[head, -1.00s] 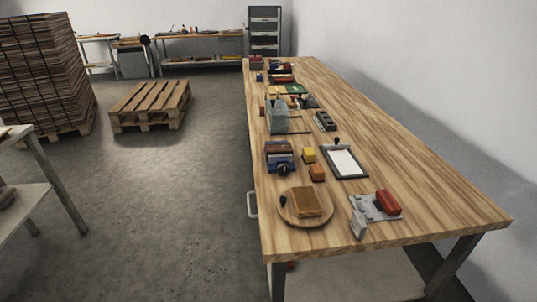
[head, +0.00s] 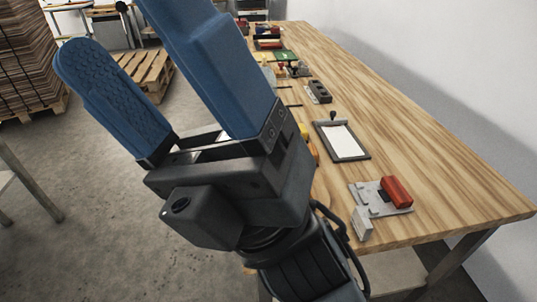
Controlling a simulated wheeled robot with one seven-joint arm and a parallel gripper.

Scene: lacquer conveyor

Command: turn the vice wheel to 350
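My gripper (head: 115,28) fills the left and middle of the head view, its two blue fingers pointing up and left. The fingers are spread wide apart with nothing between them, and the right fingertip is cut off by the top edge. No vice wheel can be made out now. A blue and brown device with a dark round knob, possibly the vice, showed on the bench a second ago; my gripper now covers that spot.
The wooden bench (head: 440,165) runs along the right. On it are a clipboard (head: 342,141), a grey plate with a red block (head: 397,192), a dark slotted block (head: 318,92) and a partly hidden orange block (head: 313,153). A pallet (head: 148,75) lies on the floor behind.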

